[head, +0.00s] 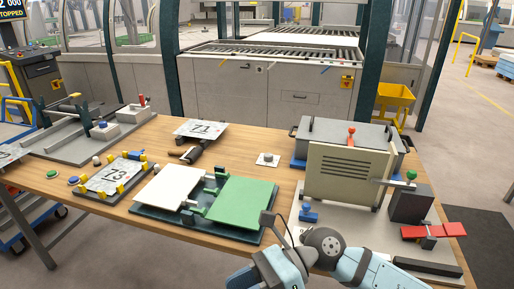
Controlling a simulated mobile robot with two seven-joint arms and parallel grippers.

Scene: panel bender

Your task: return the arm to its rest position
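My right arm, light blue and grey, comes in at the bottom right. It bends at a round dark joint over the table's front edge, and its wrist part runs down to the bottom edge of the picture. A small dark block on a cable sticks up beside the wrist. No gripper fingers show there. My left arm and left gripper are not in view.
The wooden table (286,180) holds a fixture with white (168,187) and green (241,203) plates. A beige upright panel (345,175) and a red-handled clamp (432,231) stand at right. A plate marked 13 (113,177) lies at left. The panel machine (270,88) stands behind.

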